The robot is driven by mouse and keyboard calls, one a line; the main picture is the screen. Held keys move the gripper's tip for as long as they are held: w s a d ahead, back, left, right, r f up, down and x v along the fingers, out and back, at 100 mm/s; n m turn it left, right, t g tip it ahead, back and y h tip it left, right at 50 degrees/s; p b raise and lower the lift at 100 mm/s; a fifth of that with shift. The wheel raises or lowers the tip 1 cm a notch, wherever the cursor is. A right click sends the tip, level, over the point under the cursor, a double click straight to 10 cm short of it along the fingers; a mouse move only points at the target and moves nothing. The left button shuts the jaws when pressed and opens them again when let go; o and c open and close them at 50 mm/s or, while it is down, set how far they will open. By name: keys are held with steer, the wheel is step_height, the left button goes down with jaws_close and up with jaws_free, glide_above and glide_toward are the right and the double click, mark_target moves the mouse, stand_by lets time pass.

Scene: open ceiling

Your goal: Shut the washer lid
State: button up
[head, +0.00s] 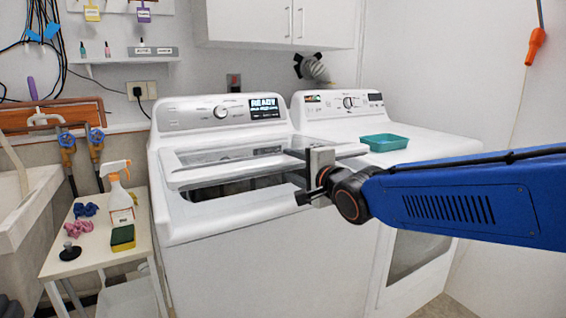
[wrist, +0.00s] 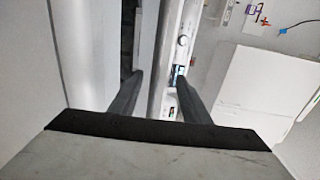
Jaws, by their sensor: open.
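The white washer (head: 245,235) stands in the middle of the head view. Its lid (head: 220,174), a white frame with a glass panel, is partly open. It is tilted low over the tub, with a dark gap (head: 225,190) under its front edge. My gripper (head: 298,175) is open at the right part of the lid's front edge, with one finger above the edge and one below. In the wrist view a pale bar, probably the lid edge (wrist: 165,55), runs between the two dark fingers (wrist: 158,78). I cannot tell whether they touch it.
A white dryer (head: 430,150) with a teal tray (head: 384,142) on top stands on the right. A small side table (head: 85,250) with a spray bottle (head: 119,200) and sponge (head: 122,238) stands on the left. A wall cabinet (head: 270,20) hangs above.

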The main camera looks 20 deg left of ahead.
steer(key=shift+x, duration=2.7)
